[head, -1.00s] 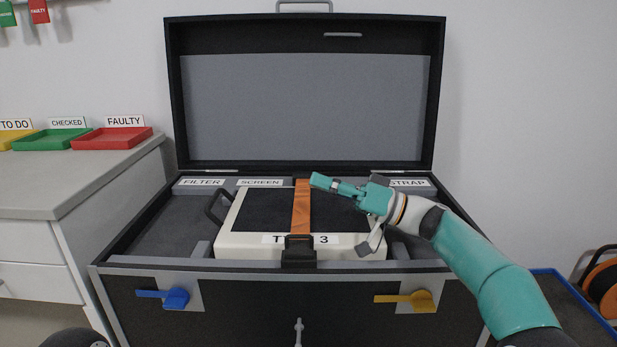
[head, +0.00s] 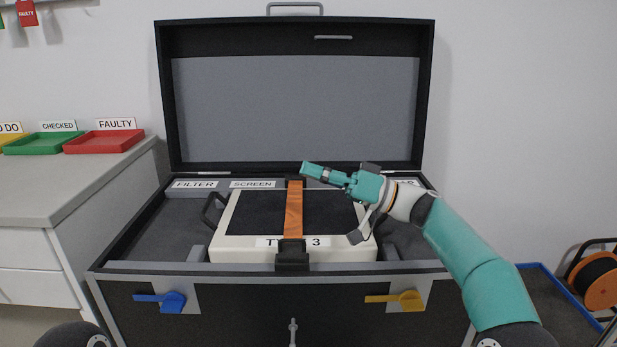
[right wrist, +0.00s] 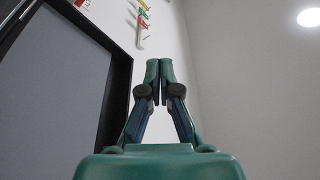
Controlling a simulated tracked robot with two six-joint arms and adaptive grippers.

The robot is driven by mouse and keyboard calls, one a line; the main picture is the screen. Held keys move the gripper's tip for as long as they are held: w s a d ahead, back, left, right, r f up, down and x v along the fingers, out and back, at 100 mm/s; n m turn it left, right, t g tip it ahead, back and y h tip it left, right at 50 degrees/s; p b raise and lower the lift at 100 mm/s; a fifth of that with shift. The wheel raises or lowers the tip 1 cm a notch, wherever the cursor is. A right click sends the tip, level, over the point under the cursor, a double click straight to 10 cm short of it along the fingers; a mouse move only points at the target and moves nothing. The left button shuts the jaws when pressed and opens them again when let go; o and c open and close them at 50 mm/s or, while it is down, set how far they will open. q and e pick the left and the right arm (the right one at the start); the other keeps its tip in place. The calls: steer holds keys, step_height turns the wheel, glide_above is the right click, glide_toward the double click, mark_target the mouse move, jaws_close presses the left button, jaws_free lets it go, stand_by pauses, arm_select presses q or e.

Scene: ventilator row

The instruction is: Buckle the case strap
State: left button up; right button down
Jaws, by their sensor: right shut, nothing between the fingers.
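The open black case (head: 130,290) stands in front of me with its lid (head: 295,110) upright. A white ventilator unit (head: 228,222) with a dark top lies in it; its label is partly covered. An orange strap (head: 294,212) runs front to back over the unit, and its front end meets a black buckle (head: 292,256) at the case's front edge. My right gripper (head: 305,168) is shut and empty, above the strap's back end and apart from the buckle. The right wrist view shows its fingertips (right wrist: 159,62) together. My left gripper is not in view.
A counter at left holds a green tray (head: 40,145) and a red tray (head: 104,142). A blue latch (head: 172,301) and a yellow latch (head: 408,300) sit on the case front. An orange reel (head: 602,283) stands at far right.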

steer(key=w+f+p+v, duration=0.1)
steer(key=v, duration=0.8)
steer(key=shift+w+d+p, duration=0.15)
steer(key=shift+w+p, duration=0.15)
steer(key=shift+w, duration=0.1)
